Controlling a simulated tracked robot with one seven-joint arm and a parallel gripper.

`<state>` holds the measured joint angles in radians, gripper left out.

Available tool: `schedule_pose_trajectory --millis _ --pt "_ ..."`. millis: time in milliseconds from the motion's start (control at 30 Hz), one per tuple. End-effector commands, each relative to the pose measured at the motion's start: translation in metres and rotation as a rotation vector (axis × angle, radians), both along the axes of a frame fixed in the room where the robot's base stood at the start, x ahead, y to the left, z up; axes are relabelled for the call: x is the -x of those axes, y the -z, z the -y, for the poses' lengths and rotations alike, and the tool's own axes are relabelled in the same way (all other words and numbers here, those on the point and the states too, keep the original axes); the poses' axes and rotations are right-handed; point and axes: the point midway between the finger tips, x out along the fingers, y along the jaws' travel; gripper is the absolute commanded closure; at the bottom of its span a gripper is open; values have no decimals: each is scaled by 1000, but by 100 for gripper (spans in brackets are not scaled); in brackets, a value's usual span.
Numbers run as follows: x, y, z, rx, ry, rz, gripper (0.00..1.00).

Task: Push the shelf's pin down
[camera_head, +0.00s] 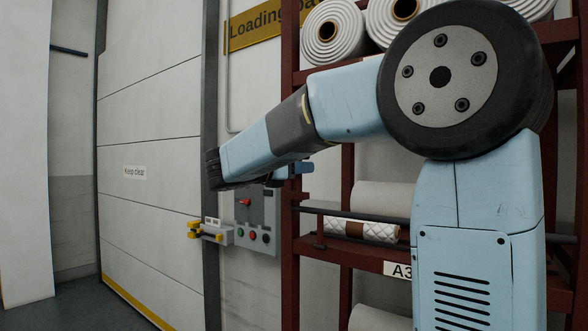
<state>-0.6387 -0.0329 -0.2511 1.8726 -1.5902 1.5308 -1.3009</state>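The dark red shelf (291,255) stands at the right and holds white wadding rolls. Dark bars (365,215) run across it in front of a wrapped roll (362,230). A small dark fitting (320,240) sits near the left end of the lower bar; I cannot tell whether it is the pin. My light blue arm reaches left across the shelf's upper part and bends near the door edge. A small blue part of my wrist (294,169) shows behind the forearm, close to the left post. My fingers cannot be made out.
A grey control box (262,238) with buttons and a red switch hangs left of the shelf. Beside it is a grey-and-yellow fitting (212,234) at the door edge. A large white door (150,130) reads "Keep clear". The floor (65,312) at lower left is bare.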

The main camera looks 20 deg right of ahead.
Motion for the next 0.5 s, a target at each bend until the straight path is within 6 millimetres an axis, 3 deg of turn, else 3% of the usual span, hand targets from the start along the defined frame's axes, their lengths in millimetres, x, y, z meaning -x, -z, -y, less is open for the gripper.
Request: schedule_pose_trajectory --millis 333,500 --pt "-1 0 3 0 0 0 65" --pt "-1 0 3 0 0 0 80"
